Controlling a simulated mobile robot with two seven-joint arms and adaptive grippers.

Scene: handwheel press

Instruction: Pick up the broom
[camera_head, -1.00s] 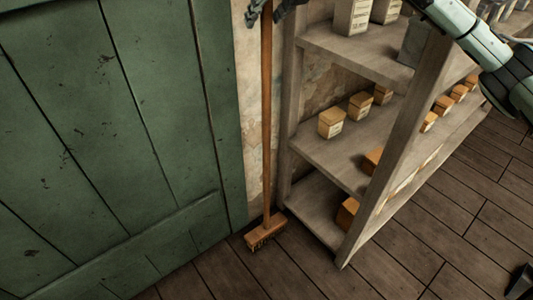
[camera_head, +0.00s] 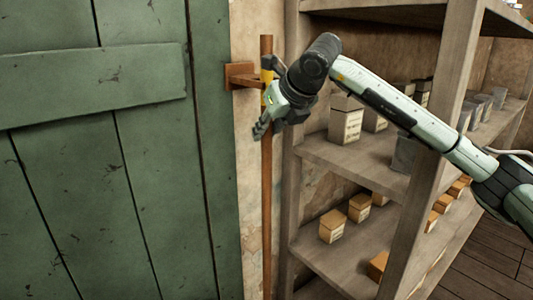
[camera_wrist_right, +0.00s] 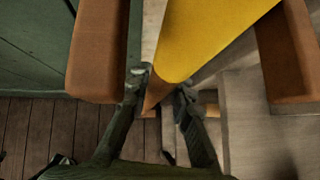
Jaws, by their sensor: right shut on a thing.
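The broom's long brown handle (camera_head: 267,200) stands upright against the wall between the green door and the shelf. A yellow band (camera_head: 267,72) is near its top; it fills the upper middle of the right wrist view (camera_wrist_right: 205,35). The handle passes a wooden wall bracket (camera_head: 240,76), whose two prongs flank the yellow part in the wrist view (camera_wrist_right: 97,50). My right gripper (camera_head: 264,126) is shut on the handle just below the bracket; its fingers (camera_wrist_right: 160,90) sit on either side of it. The broom's head is out of view below. My left gripper is not in view.
A green plank door (camera_head: 110,150) fills the left. A wooden shelf (camera_head: 350,155) with several boxes and tins stands close on the right, and my right arm reaches across its front. Dark floorboards (camera_head: 500,250) show at the lower right.

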